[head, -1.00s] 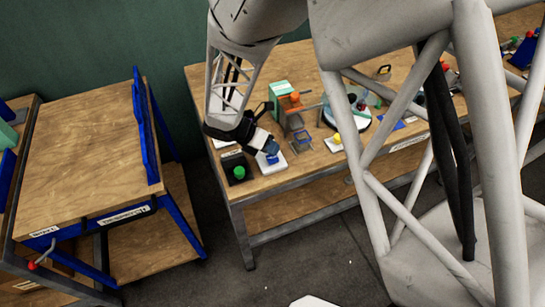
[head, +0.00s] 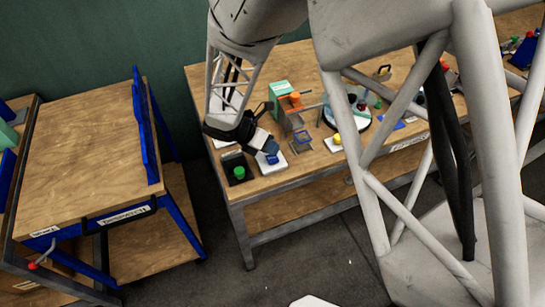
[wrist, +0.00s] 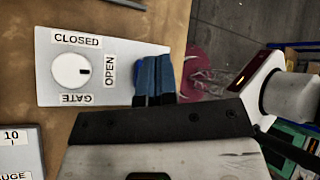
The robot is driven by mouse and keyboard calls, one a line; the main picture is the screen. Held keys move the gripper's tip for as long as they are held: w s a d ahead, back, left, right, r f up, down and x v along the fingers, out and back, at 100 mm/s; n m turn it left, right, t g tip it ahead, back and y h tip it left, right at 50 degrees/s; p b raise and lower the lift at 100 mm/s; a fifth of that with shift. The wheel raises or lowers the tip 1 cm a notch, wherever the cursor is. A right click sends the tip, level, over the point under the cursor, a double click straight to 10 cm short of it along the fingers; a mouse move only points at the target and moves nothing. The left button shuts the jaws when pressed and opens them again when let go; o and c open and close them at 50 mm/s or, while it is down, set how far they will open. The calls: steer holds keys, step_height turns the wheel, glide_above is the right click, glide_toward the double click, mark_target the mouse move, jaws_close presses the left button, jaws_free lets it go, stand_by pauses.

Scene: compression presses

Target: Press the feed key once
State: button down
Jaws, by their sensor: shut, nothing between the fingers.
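No key labelled feed can be read in either view. In the head view, my gripper (head: 270,149) is at the near left corner of the wooden bench, its blue fingertips over or just behind a small white plate (head: 279,167) with a blue part (head: 272,159) on it. I cannot tell whether they touch. In the wrist view, the closed blue fingers (wrist: 153,78) are together and empty, at the right edge of a white panel (wrist: 110,88). This panel has a round knob (wrist: 72,71) and the words CLOSED, OPEN and GATE.
A green button (head: 239,172) on a dark base stands left of the white plate. A second table (head: 85,150) at left is mostly bare.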

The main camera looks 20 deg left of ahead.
mark_target(272, 156)
steer(key=shift+f, duration=0.95)
stand_by(1.4)
steer(key=shift+r, duration=0.1)
stand_by(0.3)
steer(key=shift+r, duration=0.8)
steer(key=shift+r, duration=0.1)
steer(key=shift+r, duration=2.45)
steer(key=shift+d, duration=0.1)
